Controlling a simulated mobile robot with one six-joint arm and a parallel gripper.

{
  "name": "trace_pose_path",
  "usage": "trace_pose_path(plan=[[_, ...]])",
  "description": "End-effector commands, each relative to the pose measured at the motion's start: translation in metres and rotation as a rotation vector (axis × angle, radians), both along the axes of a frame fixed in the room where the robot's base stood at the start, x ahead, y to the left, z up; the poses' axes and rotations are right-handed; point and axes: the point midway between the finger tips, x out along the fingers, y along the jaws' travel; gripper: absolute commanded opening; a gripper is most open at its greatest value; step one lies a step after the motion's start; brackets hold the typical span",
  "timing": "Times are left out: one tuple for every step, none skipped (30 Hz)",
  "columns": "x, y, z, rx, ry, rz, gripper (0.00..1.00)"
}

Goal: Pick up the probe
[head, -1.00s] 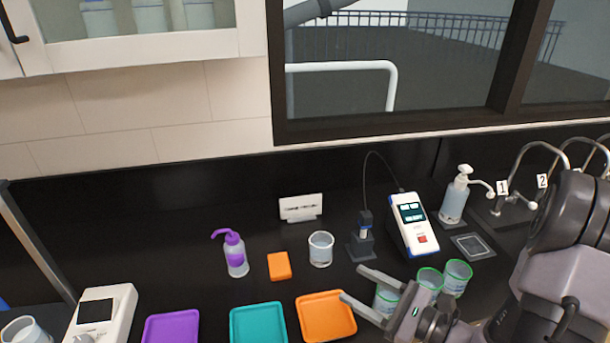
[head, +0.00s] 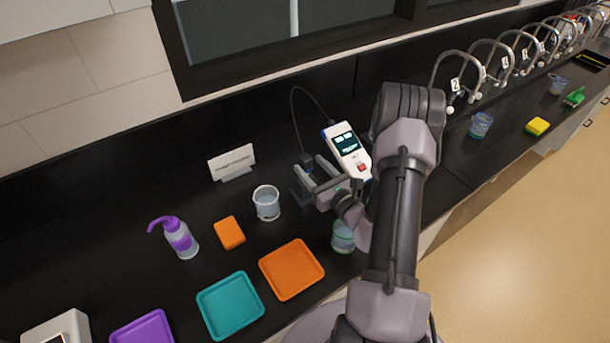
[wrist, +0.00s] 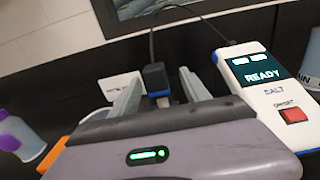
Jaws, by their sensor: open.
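The probe also shows partly in the head view (head: 307,160), beside the meter. The white and blue meter (head: 347,150) reads READY and SALT in the wrist view (wrist: 265,90). My gripper (wrist: 159,77) is open and empty, its two fingers pointing toward the probe, one appearing on each side of it. I cannot tell whether the fingertips reach past it.
A glass beaker (head: 267,204), an orange block (head: 229,233) and a purple-capped wash bottle (head: 180,239) stand left of the gripper. Orange (head: 292,270) and teal (head: 230,306) trays lie in front. A green-rimmed cup (head: 343,238) is close below my arm. A white sign (head: 232,162) stands behind.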

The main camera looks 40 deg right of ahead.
Motion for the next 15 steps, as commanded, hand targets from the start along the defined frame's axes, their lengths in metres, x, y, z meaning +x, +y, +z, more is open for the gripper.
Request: trace_pose_path(plan=[[0.004, 0.0, 0.0, -0.001, -0.001, 0.0, 0.55], [0.007, 0.0, 0.001, -0.001, -0.001, 0.0, 0.55], [0.014, 0.002, 0.002, -0.002, -0.001, 0.003, 0.55], [0.021, 0.003, 0.003, -0.003, -0.002, 0.004, 0.55], [0.027, 0.004, 0.003, -0.002, -0.002, 0.004, 0.55], [0.036, 0.004, 0.004, -0.002, -0.002, 0.004, 0.55], [0.041, 0.004, 0.004, -0.002, -0.002, 0.002, 0.55], [0.046, 0.003, 0.004, -0.002, -0.001, 0.003, 0.55], [0.051, 0.003, 0.004, -0.002, -0.002, 0.001, 0.55], [0.054, 0.003, 0.004, 0.0, -0.001, 0.002, 0.55], [0.056, 0.002, 0.004, 0.0, 0.0, 0.001, 0.55], [0.057, 0.002, 0.004, 0.0, 0.0, 0.0, 0.55], [0.057, 0.002, 0.004, 0.0, 0.0, -0.001, 0.55], [0.057, 0.002, 0.003, 0.0, 0.0, -0.001, 0.55], [0.056, 0.002, 0.003, 0.0, 0.0, -0.001, 0.55]])
